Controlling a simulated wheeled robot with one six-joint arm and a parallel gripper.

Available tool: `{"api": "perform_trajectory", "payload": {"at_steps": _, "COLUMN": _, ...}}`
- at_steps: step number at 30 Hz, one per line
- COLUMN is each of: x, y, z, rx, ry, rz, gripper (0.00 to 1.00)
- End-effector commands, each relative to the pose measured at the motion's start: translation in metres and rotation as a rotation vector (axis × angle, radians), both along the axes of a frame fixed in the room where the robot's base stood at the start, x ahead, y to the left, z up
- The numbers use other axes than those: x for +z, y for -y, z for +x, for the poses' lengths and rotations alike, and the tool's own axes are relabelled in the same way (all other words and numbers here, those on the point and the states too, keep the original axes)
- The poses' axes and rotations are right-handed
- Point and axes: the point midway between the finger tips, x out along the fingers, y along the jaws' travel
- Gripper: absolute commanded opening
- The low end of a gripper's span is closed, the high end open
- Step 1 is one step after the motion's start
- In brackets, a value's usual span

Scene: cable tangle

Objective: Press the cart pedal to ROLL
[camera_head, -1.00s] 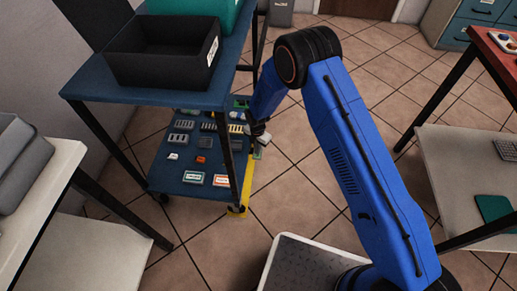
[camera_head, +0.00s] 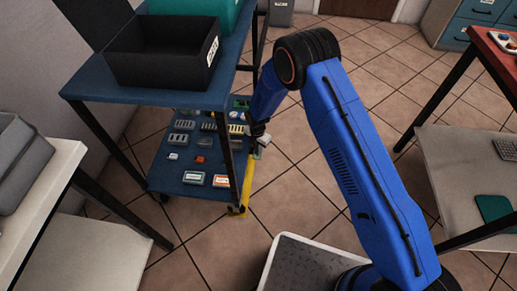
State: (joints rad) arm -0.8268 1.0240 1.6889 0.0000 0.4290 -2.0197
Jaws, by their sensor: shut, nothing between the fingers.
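The cart (camera_head: 85,88) is a blue two-shelf trolley with dark legs, left of the middle. A yellow bar (camera_head: 247,187) runs along the right side of its lower shelf, near the floor; I cannot make out a pedal label or a ROLL mark. My gripper (camera_head: 261,146) is small in the picture, at the end of my blue arm, beside the lower shelf's right edge and close to the far part of the yellow bar. It is shut and empty. Whether it touches the bar or a pedal I cannot tell.
Several small items, such as an orange block (camera_head: 200,160), lie on the lower shelf. A black bin (camera_head: 160,65) and a teal bin (camera_head: 190,7) stand on top. A red-topped table (camera_head: 490,52) is at right, a white table (camera_head: 62,165) at left.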

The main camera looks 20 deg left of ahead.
Motion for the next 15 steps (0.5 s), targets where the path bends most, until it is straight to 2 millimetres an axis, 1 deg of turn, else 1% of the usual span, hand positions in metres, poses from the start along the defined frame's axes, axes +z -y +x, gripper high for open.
{"api": "perform_trajectory", "payload": {"at_steps": 15, "x": -0.0067, "y": 0.0002, "z": 0.0000, "rx": 0.000, "ry": 0.000, "rz": 0.000, "gripper": 0.00}}
